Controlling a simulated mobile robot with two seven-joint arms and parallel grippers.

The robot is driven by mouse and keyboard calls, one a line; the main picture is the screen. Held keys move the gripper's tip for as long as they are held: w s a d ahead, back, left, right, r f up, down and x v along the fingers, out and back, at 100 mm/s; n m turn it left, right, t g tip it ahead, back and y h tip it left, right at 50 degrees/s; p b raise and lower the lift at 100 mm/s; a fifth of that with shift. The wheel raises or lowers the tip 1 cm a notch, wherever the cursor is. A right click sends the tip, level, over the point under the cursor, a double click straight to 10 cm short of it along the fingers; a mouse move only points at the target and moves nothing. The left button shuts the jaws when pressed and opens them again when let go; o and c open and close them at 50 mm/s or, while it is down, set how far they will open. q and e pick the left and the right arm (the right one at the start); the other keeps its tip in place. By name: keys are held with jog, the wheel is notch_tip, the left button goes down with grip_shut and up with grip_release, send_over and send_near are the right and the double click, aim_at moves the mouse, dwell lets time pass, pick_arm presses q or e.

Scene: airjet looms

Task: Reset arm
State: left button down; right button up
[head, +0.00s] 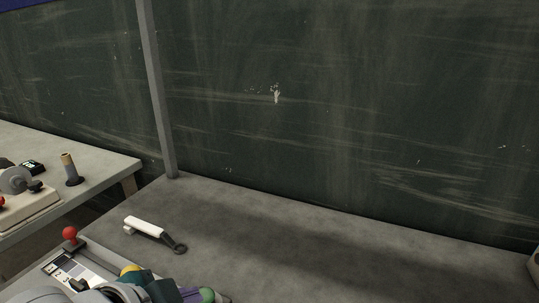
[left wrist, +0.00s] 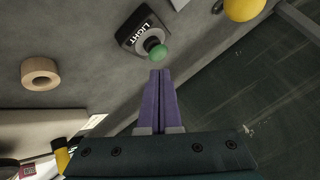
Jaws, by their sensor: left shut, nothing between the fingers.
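My left gripper (head: 192,293) shows at the bottom edge of the head view, teal with purple fingers, partly cut off. In the left wrist view its purple fingers (left wrist: 160,74) are pressed together with nothing between them. Their tips point toward a green knob (left wrist: 157,50) on a dark plate marked LIGHT (left wrist: 146,30). The tips look close to the knob; I cannot tell whether they touch. A green round top (head: 207,295) also shows beside the fingers in the head view. My right gripper is not in view.
A white-handled tool (head: 146,227) lies on the grey table (head: 300,240). A red-knobbed lever (head: 70,234) and a yellow ball (head: 130,269) stand near my arm. The left wrist view shows a tan ring (left wrist: 40,73). The table's right part is largely clear, before a dark wall (head: 350,100).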

pick_arm(q)
jog(key=s+a+r+n+g+y, duration=0.1)
jog(key=s+a+r+n+g, duration=0.15)
jog(key=s, duration=0.45)
jog(key=s+a+r+n+g, duration=0.1)
jog(key=s+r+n, duration=0.25)
jog(key=s, duration=0.35)
jog(key=s+a+r+n+g+y, duration=0.1)
jog(key=s+r+n+g, duration=0.15)
jog(key=s, duration=0.45)
notch_tip(320, 180, up, 36)
jog(key=t+p, duration=0.1)
jog(key=p, duration=3.5)
jog(key=shift+f, duration=0.2)
jog(key=shift+n, duration=0.25)
